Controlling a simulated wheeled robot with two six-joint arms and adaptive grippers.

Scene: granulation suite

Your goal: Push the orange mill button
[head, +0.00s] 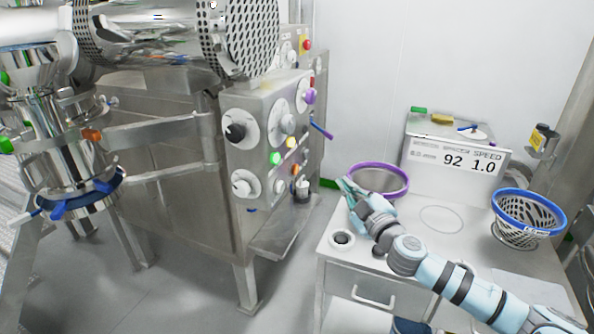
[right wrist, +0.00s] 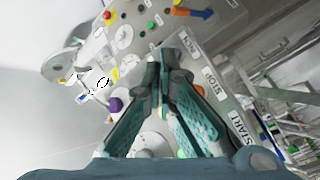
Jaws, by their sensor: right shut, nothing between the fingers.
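The small orange button (head: 295,169) is on the front of the steel mill control panel (head: 262,112), right of a green button (head: 275,158) and below a yellow one (head: 292,142). In the right wrist view, an orange spot (right wrist: 199,90) shows just right of the fingers, partly covered; I cannot tell for sure that it is the same button. My right gripper (head: 348,184) is shut and empty, above the bench's left end, apart from the panel and to its right. The right wrist view shows its fingers (right wrist: 166,62) pointing toward the panel. My left gripper is out of view.
The white bench (head: 455,258) carries a purple-rimmed sieve (head: 379,168) close to my right gripper, a scale display reading 92 1.0 (head: 455,160) and a blue-rimmed basket (head: 528,212). A steel shelf (head: 285,230) juts out below the panel. Open floor lies at lower left.

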